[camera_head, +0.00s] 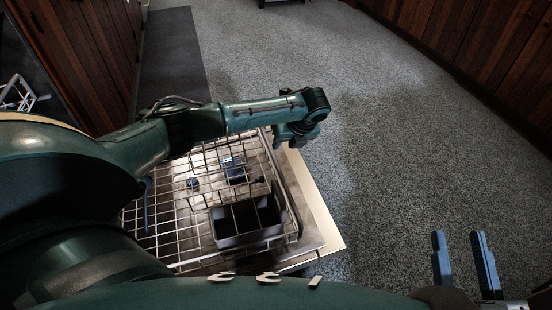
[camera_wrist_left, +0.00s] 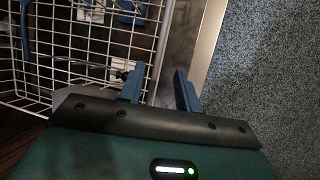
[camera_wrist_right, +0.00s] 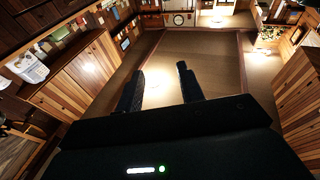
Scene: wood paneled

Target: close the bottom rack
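The bottom rack (camera_head: 170,222) is a wire dishwasher basket, pulled out over the lowered door (camera_head: 318,215). A dark cutlery basket (camera_head: 246,240) sits in it. My left arm reaches across above the rack. My left gripper (camera_wrist_left: 160,70) is open at the rack's outer edge, which also shows in the left wrist view (camera_wrist_left: 65,62). The rim wire passes near the gap between the fingers; I cannot tell whether they touch it. In the head view the left fingertips are mostly hidden by the arm. My right gripper (camera_head: 462,262) is open and empty, away from the rack.
Grey speckled floor (camera_head: 400,150) is clear beyond and right of the door. Wood cabinets (camera_head: 490,60) line the right, and more cabinets (camera_head: 85,60) stand at the left. A dark mat (camera_head: 172,60) lies along the left cabinets. Small items (camera_head: 232,168) lie in the rack.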

